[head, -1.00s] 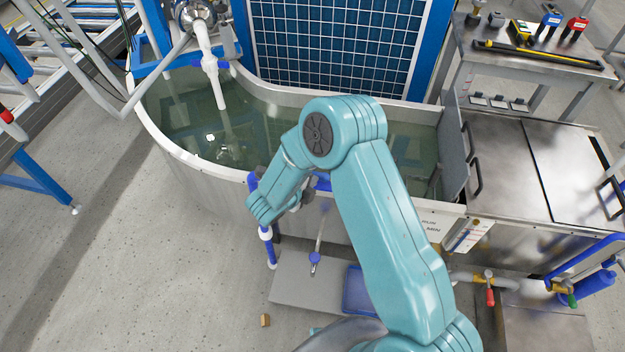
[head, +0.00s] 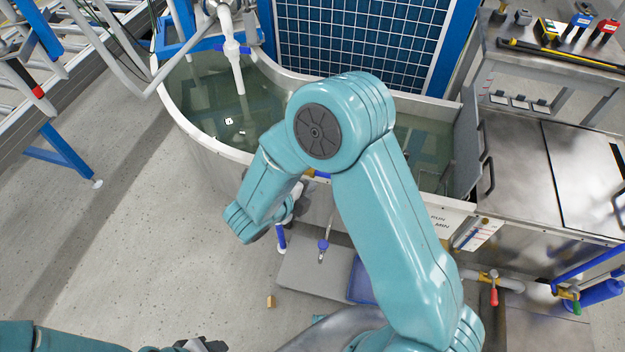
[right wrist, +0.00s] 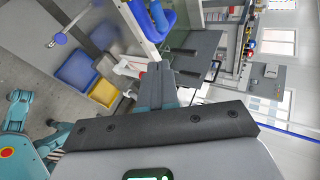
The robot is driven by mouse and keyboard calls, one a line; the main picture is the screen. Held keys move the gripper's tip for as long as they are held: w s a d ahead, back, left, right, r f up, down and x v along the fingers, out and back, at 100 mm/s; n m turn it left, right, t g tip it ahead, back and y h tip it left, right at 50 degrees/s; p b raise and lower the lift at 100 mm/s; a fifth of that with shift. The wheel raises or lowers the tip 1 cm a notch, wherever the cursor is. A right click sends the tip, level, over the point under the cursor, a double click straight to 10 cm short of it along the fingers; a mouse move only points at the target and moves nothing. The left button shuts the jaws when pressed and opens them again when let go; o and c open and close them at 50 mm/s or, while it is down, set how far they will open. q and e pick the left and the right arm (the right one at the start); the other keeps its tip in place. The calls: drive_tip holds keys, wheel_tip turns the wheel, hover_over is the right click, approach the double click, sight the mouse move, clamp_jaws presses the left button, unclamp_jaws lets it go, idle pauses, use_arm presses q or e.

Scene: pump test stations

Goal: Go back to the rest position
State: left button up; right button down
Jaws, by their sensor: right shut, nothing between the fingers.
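My right arm is bent over the front of the water tank (head: 200,150) in the head view. Its gripper (head: 291,205) is mostly hidden behind the teal wrist, near the tank's front wall. In the right wrist view the gripper's fingers (right wrist: 166,84) are together, with nothing between them. My left gripper (head: 203,345) shows only as a dark piece at the bottom edge of the head view, over the floor, partly cut off. Its fingers are too unclear to judge.
A white pipe (head: 238,68) hangs over the tank. A grey step (head: 310,272) and a blue bin (head: 359,283) stand below the tank's front. A small brown block (head: 271,301) lies on the floor. A metal bench (head: 497,50) holds tools.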

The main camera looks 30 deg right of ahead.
drive_tip(key=s+a+f+m+g+y, duration=0.3)
drive_tip(key=s+f+m+g+y, duration=0.1)
drive_tip(key=s+f+m, duration=0.25)
drive_tip(key=s+a+f+m+g+y, duration=0.3)
drive_tip(key=s+f+m, duration=0.25)
drive_tip(key=s, duration=0.25)
drive_tip(key=a+f+m+t+y, duration=0.1)
drive_tip(key=a+f+m+y, duration=0.1)
drive_tip(key=m, duration=1.3)
drive_tip(key=a+f+m+t+y, duration=0.2)
drive_tip(key=a+m+y, duration=0.3)
drive_tip(key=m, duration=1)
drive_tip(key=shift+s+f+t+y, duration=0.3)
drive_tip(key=shift+s+f, duration=0.15)
drive_tip(key=shift+f, duration=0.35)
drive_tip(key=shift+s+d, duration=0.1)
